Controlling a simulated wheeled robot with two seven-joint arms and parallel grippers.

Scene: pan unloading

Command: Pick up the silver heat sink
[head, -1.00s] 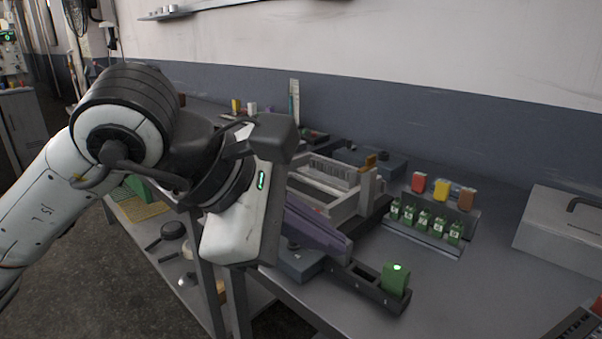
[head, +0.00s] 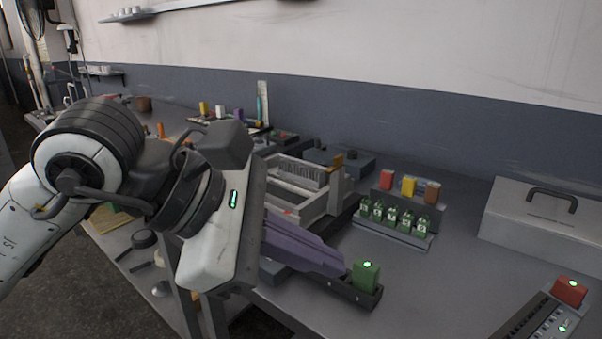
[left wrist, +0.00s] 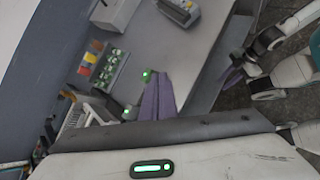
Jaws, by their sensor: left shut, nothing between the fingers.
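A silver finned block (head: 300,172), which looks like the heat sink, sits in a pale open-topped frame (head: 318,205) on the bench. In the left wrist view the finned block (left wrist: 98,112) shows at the lower left. My left gripper (head: 340,271) has purple fingers, is shut and empty, and hangs in front of the frame, to the right of and nearer than the finned block. Its fingers (left wrist: 158,84) lie together in the left wrist view. My right gripper (left wrist: 231,74) shows small at the right of that view; its jaw state is unclear.
A green block (head: 366,276) with a lit top stands in a black holder beside my left fingertips. Behind are a rack of small green-labelled items (head: 396,218) and red, yellow and brown blocks. A grey toolbox (head: 545,215) stands right. Bench between is clear.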

